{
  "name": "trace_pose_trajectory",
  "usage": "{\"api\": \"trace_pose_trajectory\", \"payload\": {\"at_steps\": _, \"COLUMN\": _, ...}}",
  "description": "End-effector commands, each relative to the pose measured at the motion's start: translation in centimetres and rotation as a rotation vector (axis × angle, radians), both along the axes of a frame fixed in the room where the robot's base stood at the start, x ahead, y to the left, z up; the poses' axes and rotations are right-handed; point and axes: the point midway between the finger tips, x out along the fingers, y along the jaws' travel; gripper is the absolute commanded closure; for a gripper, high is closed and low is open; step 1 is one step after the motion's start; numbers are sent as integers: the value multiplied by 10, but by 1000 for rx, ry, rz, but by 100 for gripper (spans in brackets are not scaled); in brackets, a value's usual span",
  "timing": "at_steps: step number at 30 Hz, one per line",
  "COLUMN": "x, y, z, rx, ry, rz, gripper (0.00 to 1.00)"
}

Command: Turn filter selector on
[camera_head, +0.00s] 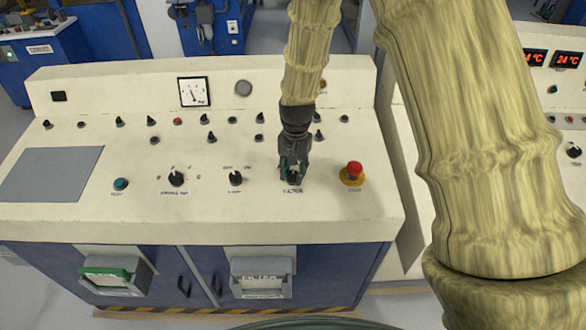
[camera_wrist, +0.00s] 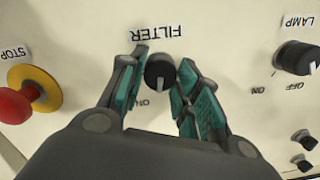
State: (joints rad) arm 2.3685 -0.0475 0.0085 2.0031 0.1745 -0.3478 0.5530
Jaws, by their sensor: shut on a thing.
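The filter selector (camera_wrist: 159,70) is a round black knob between the teal-padded fingers of my gripper (camera_wrist: 160,78) in the wrist view. The fingers are shut on it from both sides. A pale pointer mark shows at its lower edge, near the upside-down ON label; its exact setting is hard to tell. The FILTER label is above the knob there, and any OFF label is hidden by the right finger. In the head view my gripper (camera_head: 293,170) points down onto the knob, mostly covering it, above its label on the cream console (camera_head: 240,215).
A red stop button (camera_head: 354,169) on a yellow base stands just right of my gripper. The lamp selector (camera_head: 235,178) is to the left, with another black selector (camera_head: 176,179) and a green button (camera_head: 121,184) farther left. Several small knobs line the panel behind.

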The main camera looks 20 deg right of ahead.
Motion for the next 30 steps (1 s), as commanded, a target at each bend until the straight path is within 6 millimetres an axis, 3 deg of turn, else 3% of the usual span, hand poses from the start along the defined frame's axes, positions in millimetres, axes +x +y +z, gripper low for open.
{"api": "trace_pose_trajectory", "payload": {"at_steps": 13, "x": 1, "y": -1, "z": 2, "rx": 27, "ry": -12, "rz": -291, "gripper": 91}}
{"api": "trace_pose_trajectory", "payload": {"at_steps": 30, "x": 1, "y": -2, "z": 2, "rx": 34, "ry": -15, "rz": -365, "gripper": 91}}
